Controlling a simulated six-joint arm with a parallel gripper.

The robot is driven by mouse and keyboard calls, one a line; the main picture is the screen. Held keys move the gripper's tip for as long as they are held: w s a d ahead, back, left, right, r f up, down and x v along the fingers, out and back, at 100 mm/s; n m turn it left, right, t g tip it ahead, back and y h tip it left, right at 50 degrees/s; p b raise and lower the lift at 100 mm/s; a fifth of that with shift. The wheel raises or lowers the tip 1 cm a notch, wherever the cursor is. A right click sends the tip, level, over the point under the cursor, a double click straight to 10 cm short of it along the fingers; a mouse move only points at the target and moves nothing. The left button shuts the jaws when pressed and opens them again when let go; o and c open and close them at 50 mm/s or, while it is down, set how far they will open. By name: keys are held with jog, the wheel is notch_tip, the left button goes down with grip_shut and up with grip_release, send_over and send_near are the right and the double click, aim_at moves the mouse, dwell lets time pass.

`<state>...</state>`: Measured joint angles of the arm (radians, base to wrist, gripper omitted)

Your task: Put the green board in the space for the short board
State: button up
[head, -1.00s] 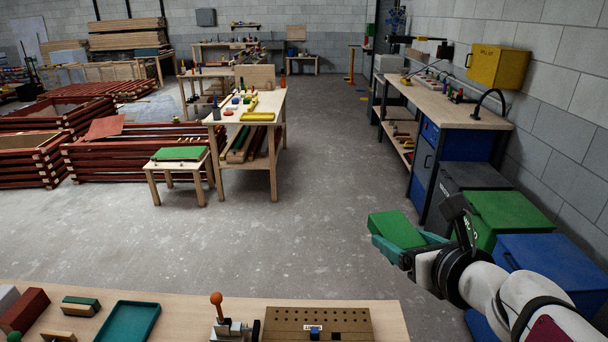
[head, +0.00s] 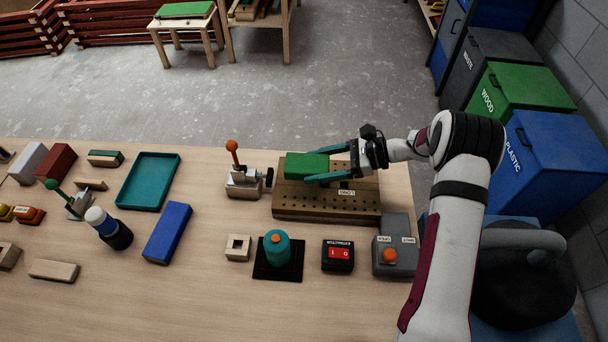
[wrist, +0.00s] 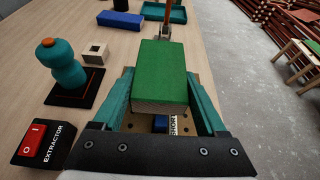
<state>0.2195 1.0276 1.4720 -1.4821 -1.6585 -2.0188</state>
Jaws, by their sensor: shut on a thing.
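My gripper (head: 320,166) has teal fingers shut on the sides of the green board (head: 302,165), a short thick block with a green top and a bare wood end. The wrist view shows the board (wrist: 163,70) level between the fingers, sticking out ahead of them. It is over the left part of a brown wooden fixture with rows of holes (head: 300,208); I cannot tell whether they touch. A label (wrist: 173,125) on the fixture, seemingly "SHORT", shows beside a small blue piece (wrist: 160,124) in the wrist view. The board and gripper hide part of the fixture.
A clamp with an orange knob (head: 243,181) stands just left of the fixture. In front are a teal bottle (head: 277,248), a red extractor switch (head: 338,255) and a grey button box (head: 394,258). A blue block (head: 167,233) and teal tray (head: 148,181) lie further left.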

aim_at(306, 167)
jog(key=a+f, duration=0.1)
jog(key=a, duration=0.1)
jog(key=shift+w+a+f, duration=0.3)
jog(key=shift+w+f, duration=0.05)
jog(key=shift+f, duration=0.05)
notch_tip(306, 167, down, 3)
jog(key=shift+a+f, duration=0.1)
jog(key=shift+f, duration=0.35)
